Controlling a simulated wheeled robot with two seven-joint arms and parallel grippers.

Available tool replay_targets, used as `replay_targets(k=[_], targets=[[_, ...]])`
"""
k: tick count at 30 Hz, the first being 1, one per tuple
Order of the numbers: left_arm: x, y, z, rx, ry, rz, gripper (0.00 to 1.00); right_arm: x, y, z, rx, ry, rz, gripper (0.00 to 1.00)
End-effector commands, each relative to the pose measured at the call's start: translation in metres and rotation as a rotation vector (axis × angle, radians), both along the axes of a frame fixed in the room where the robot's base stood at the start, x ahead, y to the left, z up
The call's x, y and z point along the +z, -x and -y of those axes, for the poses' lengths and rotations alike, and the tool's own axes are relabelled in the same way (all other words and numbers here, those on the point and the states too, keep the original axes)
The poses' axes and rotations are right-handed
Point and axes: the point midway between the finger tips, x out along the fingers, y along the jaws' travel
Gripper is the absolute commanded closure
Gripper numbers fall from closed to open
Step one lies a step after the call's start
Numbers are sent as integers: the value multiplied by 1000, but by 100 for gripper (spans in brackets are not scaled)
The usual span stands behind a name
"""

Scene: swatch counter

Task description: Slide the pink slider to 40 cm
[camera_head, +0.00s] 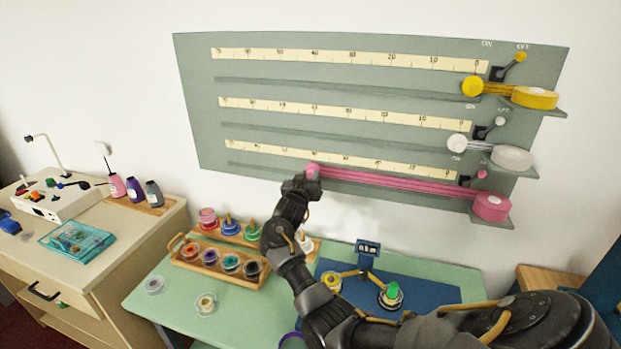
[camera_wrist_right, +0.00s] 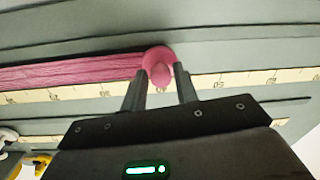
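The pink slider (camera_head: 313,171) is a round pink knob on the lowest track of the grey wall board. A pink band (camera_head: 400,187) runs from it to the pink roll (camera_head: 491,207) at the right end. It sits under the middle of the lowest scale (camera_head: 340,158); the exact reading is too small to tell. My right gripper (camera_head: 303,182) reaches up to it from below. In the right wrist view the fingers (camera_wrist_right: 163,76) stand on either side of the pink knob (camera_wrist_right: 161,77), seemingly closed on it. My left gripper is not in view.
The yellow slider (camera_head: 472,86) and white slider (camera_head: 457,143) sit at the right ends of the upper tracks. Below stand a green table (camera_head: 150,307) with a wooden tray of jars (camera_head: 180,249) and a blue mat (camera_head: 440,292). The lowest track is clear left of the pink slider.

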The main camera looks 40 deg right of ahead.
Motion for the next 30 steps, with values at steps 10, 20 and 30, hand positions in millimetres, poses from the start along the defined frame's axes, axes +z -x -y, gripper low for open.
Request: replay_targets(k=[10,20,30], targets=[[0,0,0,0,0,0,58,0,0,0,0,0,0,56],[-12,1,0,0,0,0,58,-4,24,-33,3,-4,2,56],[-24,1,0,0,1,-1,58,-2,58,-79,1,-1,2,56]])
